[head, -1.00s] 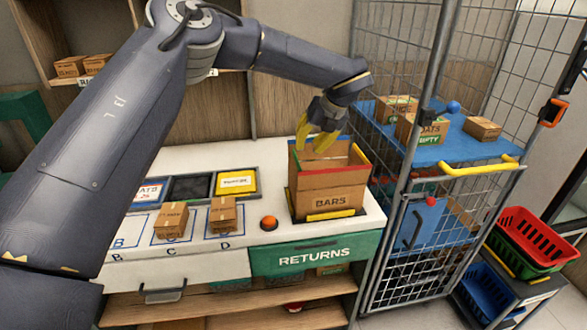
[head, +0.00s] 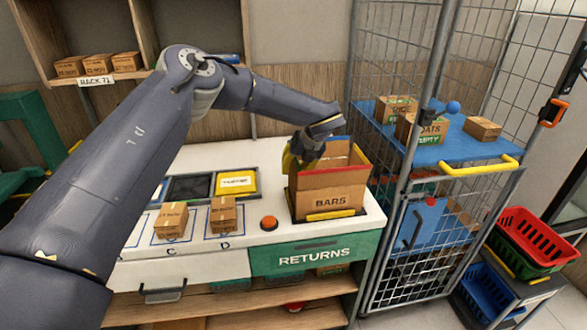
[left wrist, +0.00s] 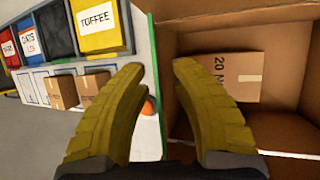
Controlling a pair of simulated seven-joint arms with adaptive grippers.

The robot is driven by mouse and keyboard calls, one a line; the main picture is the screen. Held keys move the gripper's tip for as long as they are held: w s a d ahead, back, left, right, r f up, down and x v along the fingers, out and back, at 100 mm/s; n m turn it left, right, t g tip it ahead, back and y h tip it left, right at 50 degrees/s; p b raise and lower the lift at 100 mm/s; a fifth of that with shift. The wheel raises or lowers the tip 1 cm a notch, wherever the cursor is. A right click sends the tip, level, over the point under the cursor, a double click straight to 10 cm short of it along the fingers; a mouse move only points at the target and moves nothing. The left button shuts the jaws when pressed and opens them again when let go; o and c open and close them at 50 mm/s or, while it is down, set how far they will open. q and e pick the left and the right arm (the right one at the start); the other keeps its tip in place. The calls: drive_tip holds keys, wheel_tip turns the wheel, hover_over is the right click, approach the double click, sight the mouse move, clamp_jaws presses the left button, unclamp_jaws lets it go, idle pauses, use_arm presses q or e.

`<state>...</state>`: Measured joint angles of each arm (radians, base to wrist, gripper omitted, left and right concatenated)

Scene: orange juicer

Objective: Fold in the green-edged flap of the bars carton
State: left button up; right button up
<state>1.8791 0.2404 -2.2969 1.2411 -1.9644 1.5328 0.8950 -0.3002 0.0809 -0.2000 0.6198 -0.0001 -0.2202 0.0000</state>
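The bars carton (head: 330,200) stands upright on the right part of the counter. My left gripper (head: 303,156) is at the carton's left side and hides much of that side in the head view. In the left wrist view its yellow fingers (left wrist: 158,75) are apart and empty. A thin green edge (left wrist: 152,40) runs along the carton's left side between them. The right finger is over the carton's inside. Whether a finger touches the flap cannot be told. My right gripper is out of view.
An orange ball-like thing (head: 269,222) and small cartons (head: 223,214) are left of the carton, with a yellow toffee bin (head: 236,183) behind. A wire cage (head: 410,220) stands close at right.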

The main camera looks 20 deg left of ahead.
use_arm(q)
drive_tip(key=shift+c, duration=0.3)
clamp_jaws()
idle(0.3)
drive_tip(key=y, duration=0.1)
drive_tip(key=g+y, duration=0.1)
drive_tip(key=y, duration=0.1)
drive_tip(key=shift+w+d+f+m+g+y, duration=0.2)
drive_tip(key=shift+d+f+m+g+y, duration=0.1)
drive_tip(key=shift+d+m, duration=0.1)
drive_tip(key=shift+d+f+m+g+y, duration=0.15)
drive_tip(key=shift+m+g+y, duration=0.15)
drive_tip(key=shift+y, duration=1.1)
drive_tip(key=shift+o, duration=0.3)
unclamp_jaws()
drive_tip(key=shift+w, duration=0.1)
